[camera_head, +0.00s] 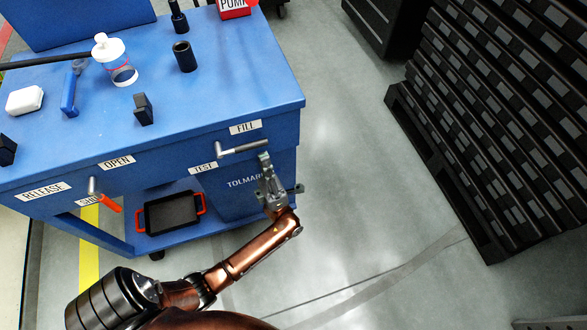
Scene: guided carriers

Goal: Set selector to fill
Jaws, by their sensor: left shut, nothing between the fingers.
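The selector lever (243,149) is on the front of the blue cart, with its pivot at the left and its dark grip pointing right. The FILL label (245,127) is just above the grip, and the TEST label (203,167) is below left of the pivot. My left gripper (264,160) is shut and empty, with its fingertips just below the grip's right end. I cannot tell whether they touch it. My right gripper is not in view.
The blue cart (235,85) carries a white-lidded jar (120,70), a black cylinder (184,56) and other small items. An orange-handled lever (107,202) sits left, near the OPEN label (117,162). A red-handled tray (171,213) is on the lower shelf. Dark racks (490,110) stand right; floor between is clear.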

